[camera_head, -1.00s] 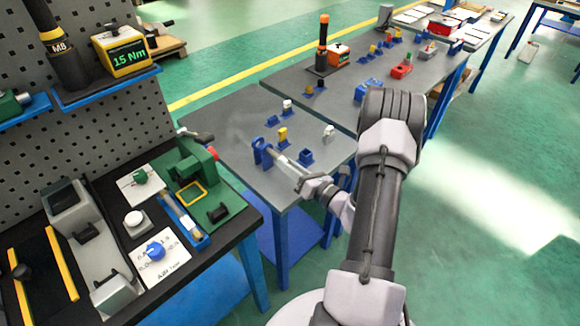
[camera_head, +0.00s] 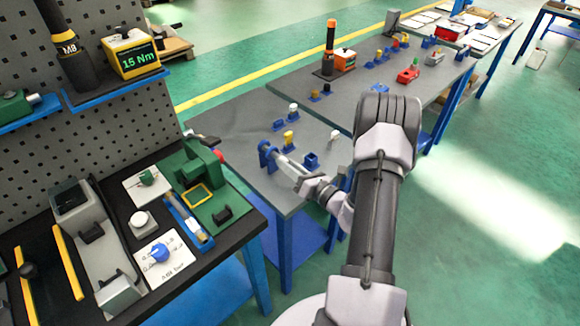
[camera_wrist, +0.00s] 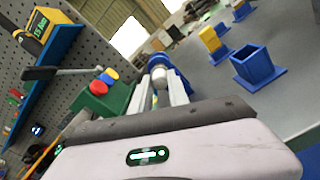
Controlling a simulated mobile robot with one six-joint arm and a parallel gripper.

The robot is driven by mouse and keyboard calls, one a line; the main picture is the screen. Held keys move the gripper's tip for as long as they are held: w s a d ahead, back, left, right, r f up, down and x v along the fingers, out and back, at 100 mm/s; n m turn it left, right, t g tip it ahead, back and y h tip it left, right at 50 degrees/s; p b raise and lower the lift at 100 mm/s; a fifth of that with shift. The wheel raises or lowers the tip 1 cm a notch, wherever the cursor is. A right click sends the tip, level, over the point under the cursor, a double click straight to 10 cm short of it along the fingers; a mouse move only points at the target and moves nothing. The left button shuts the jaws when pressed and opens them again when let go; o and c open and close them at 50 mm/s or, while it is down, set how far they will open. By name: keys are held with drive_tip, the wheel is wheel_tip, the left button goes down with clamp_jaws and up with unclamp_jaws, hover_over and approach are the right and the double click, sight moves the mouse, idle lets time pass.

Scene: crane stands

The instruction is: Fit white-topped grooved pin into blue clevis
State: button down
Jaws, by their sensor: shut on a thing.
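The blue clevis (camera_head: 264,149) stands upright at the near left part of the grey table. My gripper (camera_head: 283,162) reaches in low from the right, with its tips close to the clevis. In the wrist view, my gripper (camera_wrist: 163,92) is shut on the white-topped pin (camera_wrist: 158,68), whose pale rounded top shows between the fingers. The clevis shows in blue just beyond the fingertips (camera_wrist: 182,82). The fingers hide part of the pin and the clevis, so I cannot tell whether pin and clevis touch.
An open, empty blue socket (camera_head: 311,161) stands right of my gripper. A yellow-topped piece (camera_head: 289,136) and another white-topped piece (camera_head: 293,107) stand behind. The black bench with a green vise (camera_head: 196,168) lies to the left. Bare table (camera_head: 235,118) lies behind the clevis.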

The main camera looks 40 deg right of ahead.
drive_tip(key=shift+w+a, duration=0.15)
drive_tip(key=shift+w, duration=1.15)
drive_tip(key=c, duration=1.2)
unclamp_jaws()
drive_tip(key=shift+s, duration=0.1)
drive_tip(key=s, duration=0.4)
drive_tip(key=shift+s+d, duration=0.25)
drive_tip(key=shift+s, duration=0.15)
